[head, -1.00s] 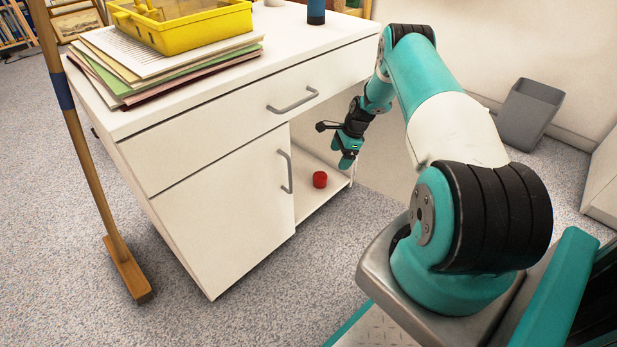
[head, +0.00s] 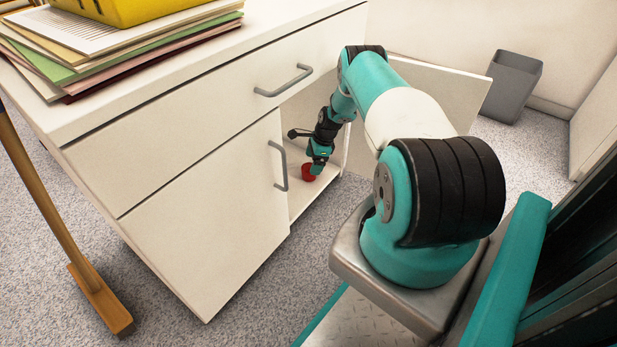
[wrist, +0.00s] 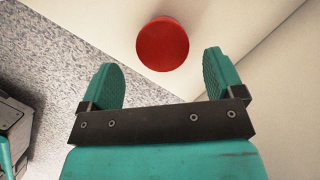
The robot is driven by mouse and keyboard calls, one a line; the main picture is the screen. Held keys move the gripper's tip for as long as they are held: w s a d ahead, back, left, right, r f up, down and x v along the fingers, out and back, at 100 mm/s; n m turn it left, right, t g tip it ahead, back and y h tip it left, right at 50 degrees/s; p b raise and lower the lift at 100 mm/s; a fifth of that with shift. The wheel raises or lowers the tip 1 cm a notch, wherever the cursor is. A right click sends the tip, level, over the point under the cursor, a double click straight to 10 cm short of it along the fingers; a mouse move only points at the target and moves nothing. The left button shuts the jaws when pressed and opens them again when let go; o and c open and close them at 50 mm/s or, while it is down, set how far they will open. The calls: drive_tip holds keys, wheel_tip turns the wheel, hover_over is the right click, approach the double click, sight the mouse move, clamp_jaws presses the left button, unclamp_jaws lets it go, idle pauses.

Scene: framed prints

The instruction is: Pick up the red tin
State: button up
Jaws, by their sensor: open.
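The red tin (head: 308,172) stands on the floor of the open compartment in the white cabinet. It shows from above as a red disc in the wrist view (wrist: 162,44), beyond the fingertips and a little nearer the right finger. My gripper (head: 316,166) is inside the compartment opening, close to the tin, and covers part of it in the head view. In the wrist view my gripper (wrist: 160,78) has its two teal fingers spread wide with nothing between them. I cannot tell the exact height of the fingertips against the tin.
The cabinet's closed left door (head: 215,215) has a grey handle beside the opening, close to my gripper. The drawer front (head: 225,115) is above. An open door panel (head: 440,100) stands at the right. A grey bin (head: 513,85) stands behind it.

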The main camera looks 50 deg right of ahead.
sight(309, 168)
drive_tip(key=b+x, duration=0.2)
drive_tip(key=x, duration=0.1)
drive_tip(key=b+x, duration=0.2)
drive_tip(key=x, duration=0.1)
drive_tip(key=shift+w+a, duration=0.1)
drive_tip(key=shift+w, duration=0.15)
drive_tip(key=shift+r, duration=0.1)
drive_tip(key=shift+c, duration=0.2)
drive_tip(key=c, duration=1)
